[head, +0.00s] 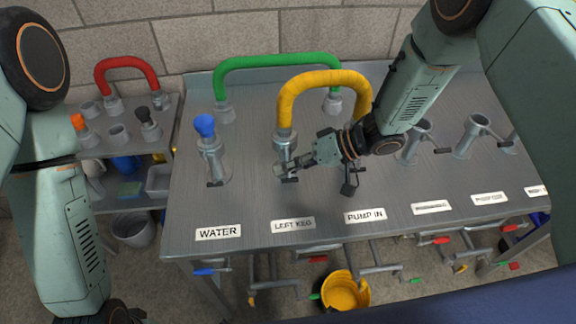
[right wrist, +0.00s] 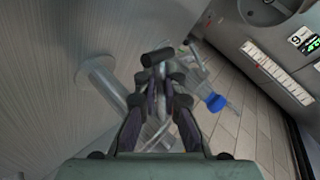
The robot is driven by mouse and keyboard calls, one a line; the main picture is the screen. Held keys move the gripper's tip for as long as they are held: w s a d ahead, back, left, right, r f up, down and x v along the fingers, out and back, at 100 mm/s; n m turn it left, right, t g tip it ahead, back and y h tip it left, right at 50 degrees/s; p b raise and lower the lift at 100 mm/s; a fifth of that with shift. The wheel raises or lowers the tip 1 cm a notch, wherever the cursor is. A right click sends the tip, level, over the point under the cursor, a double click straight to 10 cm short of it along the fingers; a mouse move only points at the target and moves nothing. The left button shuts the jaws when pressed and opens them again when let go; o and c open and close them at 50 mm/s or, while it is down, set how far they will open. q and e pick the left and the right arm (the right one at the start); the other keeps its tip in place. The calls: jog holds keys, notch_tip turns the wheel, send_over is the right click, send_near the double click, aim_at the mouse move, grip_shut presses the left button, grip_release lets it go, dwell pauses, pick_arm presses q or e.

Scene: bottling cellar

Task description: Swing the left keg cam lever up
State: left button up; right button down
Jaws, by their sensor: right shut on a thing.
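The left keg post (head: 285,145) stands behind the LEFT KEG label (head: 293,224), with one end of the yellow hose (head: 287,100) on its top. Its cam lever (head: 290,180) ends in a dark grip low at the post's front. My right gripper (head: 283,170) is at this lever, beside the post. In the right wrist view my right gripper (right wrist: 162,90) is shut on the lever, whose dark grip (right wrist: 158,57) sticks out past the fingertips. The fingers partly hide the lever. My left arm shows at the left of the head view, but its gripper is out of frame.
The blue-capped water post (head: 208,150) stands close on the left. The green hose (head: 275,60) arches behind. The yellow hose runs right, to an end behind my right wrist. More posts (head: 470,135) stand right. The bench front (head: 260,210) is bare around the labels.

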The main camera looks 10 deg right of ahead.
jog(key=c, duration=1.8)
grip_release()
jog(key=shift+r, duration=0.25)
jog(key=shift+o, duration=0.4)
jog(key=shift+s, duration=0.15)
jog(key=shift+d+r, duration=0.15)
jog(key=shift+d, duration=0.15)
jog(key=v, duration=1.1)
jog(key=shift+d, duration=0.15)
jog(key=shift+s+r, duration=0.1)
jog(key=shift+s, duration=0.05)
